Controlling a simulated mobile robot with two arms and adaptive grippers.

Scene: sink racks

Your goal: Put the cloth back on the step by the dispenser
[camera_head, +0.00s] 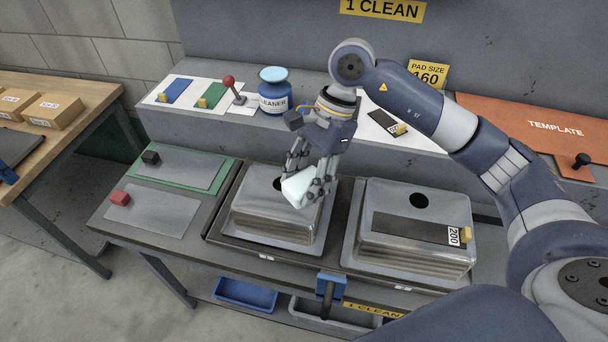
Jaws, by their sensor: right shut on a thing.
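My right gripper (311,187) is shut on the cloth (298,188), a small pale, folded-looking piece. It holds the cloth over the left steel sink (262,216), in front of the step; the gap below the cloth cannot be judged. My right arm reaches in from the right and hides part of the step. My left gripper is not in view.
The right steel sink (400,262) carries a dark pad marked 200. Blue (175,91) and green (210,95) pads and a red-knobbed lever (232,88) stand left of the dispenser. A black pad (384,123) lies to its right. An orange template (520,120) is farther right.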

